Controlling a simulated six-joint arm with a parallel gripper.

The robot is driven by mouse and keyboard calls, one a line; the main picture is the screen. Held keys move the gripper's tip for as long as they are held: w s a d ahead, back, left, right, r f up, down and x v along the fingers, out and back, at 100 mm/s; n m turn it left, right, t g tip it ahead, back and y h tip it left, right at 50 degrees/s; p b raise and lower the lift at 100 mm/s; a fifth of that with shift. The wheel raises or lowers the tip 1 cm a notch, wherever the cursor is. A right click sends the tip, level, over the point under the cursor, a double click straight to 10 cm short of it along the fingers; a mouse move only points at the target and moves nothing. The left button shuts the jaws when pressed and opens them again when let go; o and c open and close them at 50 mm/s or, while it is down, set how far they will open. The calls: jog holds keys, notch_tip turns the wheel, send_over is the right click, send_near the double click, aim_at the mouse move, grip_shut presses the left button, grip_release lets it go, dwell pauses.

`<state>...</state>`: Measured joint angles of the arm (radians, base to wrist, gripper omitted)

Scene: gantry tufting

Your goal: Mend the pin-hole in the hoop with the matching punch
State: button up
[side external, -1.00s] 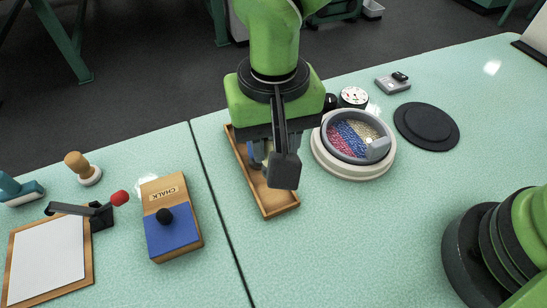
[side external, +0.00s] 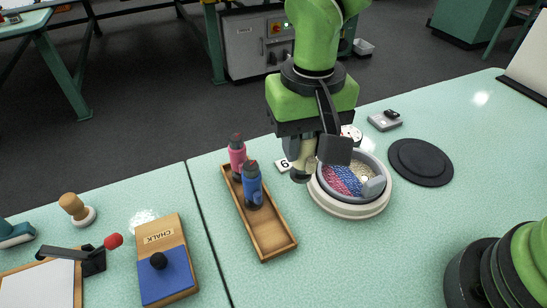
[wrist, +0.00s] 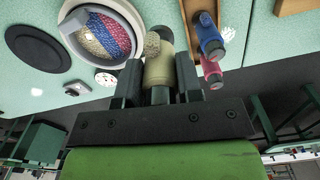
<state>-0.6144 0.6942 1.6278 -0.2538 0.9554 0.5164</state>
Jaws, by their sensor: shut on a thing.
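My gripper (wrist: 158,88) is shut on a beige punch (wrist: 158,62), which has a speckled tan end. In the side external view the punch (side external: 303,160) hangs in the air near the left edge of the hoop (side external: 345,209). The hoop also shows in the wrist view (wrist: 139,22), with pink, blue and tan bands of pile inside. I cannot make out the pin-hole. A pink punch (side external: 237,155) and a blue punch (side external: 252,184) stand in the wooden tray (side external: 276,239), left of my gripper.
A pale grey block (side external: 373,186) sits at the hoop's right side. A black round disc (side external: 420,162) lies to the right. The chalk box (side external: 160,237) stands at left. The table in front of the hoop is clear.

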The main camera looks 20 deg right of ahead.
jog(key=d+f, duration=0.1)
jog(key=d, duration=1.3)
jog(key=shift+s+d+f, duration=0.1)
jog(key=shift+d+f, duration=0.05)
jog(key=shift+f, duration=0.9)
jog(key=shift+d+f, duration=0.15)
jog(key=shift+f, duration=0.85)
jog(key=shift+s+d+f, duration=0.1)
jog(key=shift+d+f, duration=0.05)
jog(key=shift+f, duration=0.9)
jog(key=shift+f, duration=0.6)
notch_tip(320, 180, up, 7)
